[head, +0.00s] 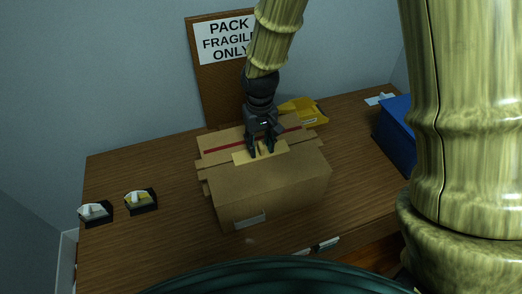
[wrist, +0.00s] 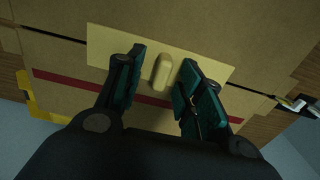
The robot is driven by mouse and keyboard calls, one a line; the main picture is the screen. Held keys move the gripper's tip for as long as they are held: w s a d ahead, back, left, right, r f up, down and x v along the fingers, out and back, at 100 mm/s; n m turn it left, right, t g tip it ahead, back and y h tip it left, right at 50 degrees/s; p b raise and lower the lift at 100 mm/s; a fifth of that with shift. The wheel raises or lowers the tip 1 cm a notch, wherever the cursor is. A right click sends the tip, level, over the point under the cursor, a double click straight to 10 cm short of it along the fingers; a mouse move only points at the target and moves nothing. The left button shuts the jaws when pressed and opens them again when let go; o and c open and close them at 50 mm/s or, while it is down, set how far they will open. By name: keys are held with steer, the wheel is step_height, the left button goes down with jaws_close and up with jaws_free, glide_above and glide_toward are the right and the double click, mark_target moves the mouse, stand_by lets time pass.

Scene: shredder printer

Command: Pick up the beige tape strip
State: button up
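The beige tape strip (head: 241,158) lies flat across the top of a cardboard box (head: 280,198). In the wrist view the strip (wrist: 107,45) runs across the box top and has a raised, rounded beige tab (wrist: 162,72) in its middle. My gripper (head: 262,152) points down over the strip. In the wrist view the gripper's two teal fingers (wrist: 161,80) are apart, one on each side of the tab, with a gap to it. I cannot tell whether the fingertips touch the strip. Nothing is held.
A red line (head: 226,149) crosses the box flaps behind the strip. A yellow tray (head: 306,109) stands behind the box, and a blue bin (head: 396,132) to the right. Two tape dispensers (head: 96,212) (head: 141,199) sit on the left. The wooden table (head: 120,168) is bare around them.

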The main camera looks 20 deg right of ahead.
mark_target(260, 143)
jaws_close()
steer(key=shift+r+b, duration=0.3)
steer(key=shift+r, duration=1.45)
steer(key=s+a+b, duration=0.1)
steer(key=s+a, duration=0.1)
steer(key=s, duration=0.5)
steer(key=s+a+r+b, duration=0.1)
steer(key=s+a+b, duration=0.1)
steer(key=s, duration=0.6)
steer(key=shift+a+r, duration=0.25)
steer(key=shift+a, duration=0.25)
